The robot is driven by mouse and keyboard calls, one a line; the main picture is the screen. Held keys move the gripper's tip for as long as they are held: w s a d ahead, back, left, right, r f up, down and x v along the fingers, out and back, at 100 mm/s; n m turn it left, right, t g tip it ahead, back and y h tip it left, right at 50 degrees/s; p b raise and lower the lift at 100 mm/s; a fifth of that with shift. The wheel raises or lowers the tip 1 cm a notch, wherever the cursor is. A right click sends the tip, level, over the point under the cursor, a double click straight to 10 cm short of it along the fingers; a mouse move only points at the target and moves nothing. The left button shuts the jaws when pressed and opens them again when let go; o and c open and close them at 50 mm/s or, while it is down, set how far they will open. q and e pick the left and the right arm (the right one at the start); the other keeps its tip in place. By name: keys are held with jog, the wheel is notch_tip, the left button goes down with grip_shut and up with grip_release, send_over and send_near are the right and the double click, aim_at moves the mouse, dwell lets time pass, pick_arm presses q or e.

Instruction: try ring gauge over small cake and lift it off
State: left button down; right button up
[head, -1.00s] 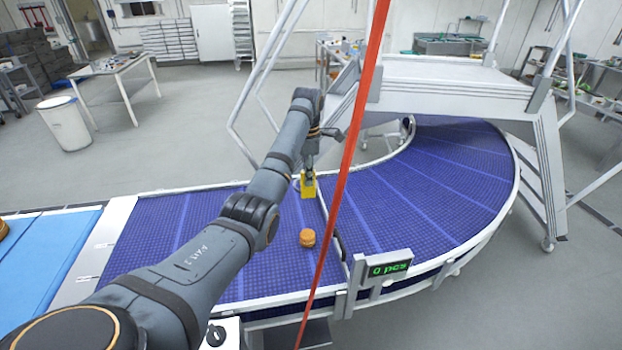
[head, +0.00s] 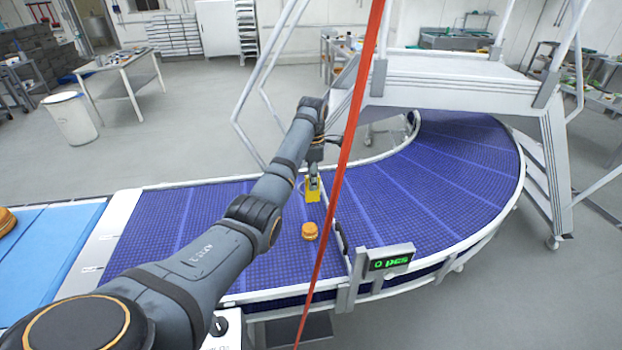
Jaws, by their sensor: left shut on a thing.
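The small cake (head: 309,231) is a round orange-brown piece sitting on the blue conveyor belt, left of the dark guide rail. My left gripper (head: 313,178) is above the belt on the far side of the cake, shut on a yellow piece (head: 313,193) that I take for the ring gauge's handle. A thin curved outline beside the yellow piece may be the ring; it is too small to make out clearly. In the picture the yellow piece and the cake are apart, with belt visible between them. My right gripper is not in view.
A red strap or pole crosses the view just right of the cake. A counter display (head: 390,263) reading 0 pcs stands at the belt's near edge. The curved blue belt (head: 440,190) to the right is empty and passes under a metal platform (head: 440,68).

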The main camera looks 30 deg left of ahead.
aim_at(312, 200)
pick_arm(q)
jog(key=shift+a+f, duration=0.1)
jog(key=shift+f, duration=0.8)
jog(key=shift+f+b, duration=0.3)
jog(key=shift+f, duration=1.85)
jog(key=shift+f+b, duration=0.85)
jog(key=shift+f, duration=1.4)
notch_tip(312, 200, down, 3)
jog(key=shift+f+b, duration=0.2)
jog(key=shift+b, duration=0.5)
